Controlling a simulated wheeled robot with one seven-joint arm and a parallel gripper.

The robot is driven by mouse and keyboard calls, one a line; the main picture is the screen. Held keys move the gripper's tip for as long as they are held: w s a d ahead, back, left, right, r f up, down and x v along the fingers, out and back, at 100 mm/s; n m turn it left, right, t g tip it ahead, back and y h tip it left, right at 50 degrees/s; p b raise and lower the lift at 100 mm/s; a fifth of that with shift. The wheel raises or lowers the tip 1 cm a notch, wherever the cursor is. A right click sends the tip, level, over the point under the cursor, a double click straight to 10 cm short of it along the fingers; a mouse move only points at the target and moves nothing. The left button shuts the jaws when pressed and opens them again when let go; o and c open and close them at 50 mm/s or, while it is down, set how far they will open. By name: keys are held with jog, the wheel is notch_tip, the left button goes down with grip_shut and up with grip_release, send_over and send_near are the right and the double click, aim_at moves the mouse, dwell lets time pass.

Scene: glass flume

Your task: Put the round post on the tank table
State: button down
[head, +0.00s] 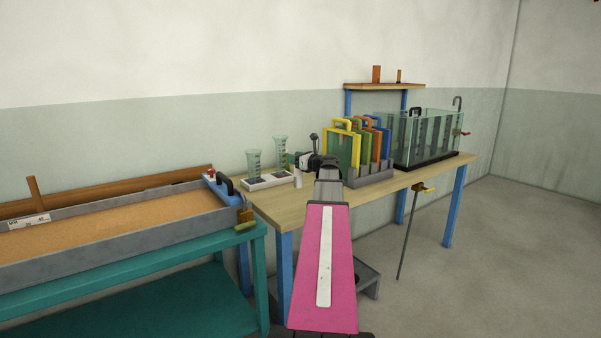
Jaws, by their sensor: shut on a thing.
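The tank table (262,206) has a pale wooden top and blue legs, right of centre. My gripper (298,168) is over its left part, small and partly hidden by my wrist. A small pale grey cylinder, which looks like the round post (298,180), is upright just below the gripper, close to the table top. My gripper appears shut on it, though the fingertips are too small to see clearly. I cannot tell whether the post's bottom touches the table.
Two green-tinted measuring glasses (254,162) stand on a white tray beside the gripper. A rack of coloured framed panels (372,178) and a glass tank (440,140) fill the right part. A sand-filled flume (120,225) stands left. The table's front left corner is clear.

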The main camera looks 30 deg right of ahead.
notch_tip(320, 180, down, 6)
jog(key=d, duration=0.2)
jog(key=shift+d, duration=0.4)
jog(key=c, duration=0.7)
grip_release()
jog(key=shift+o, duration=0.2)
jog(key=v, duration=1.2)
jog(key=shift+r, duration=0.1)
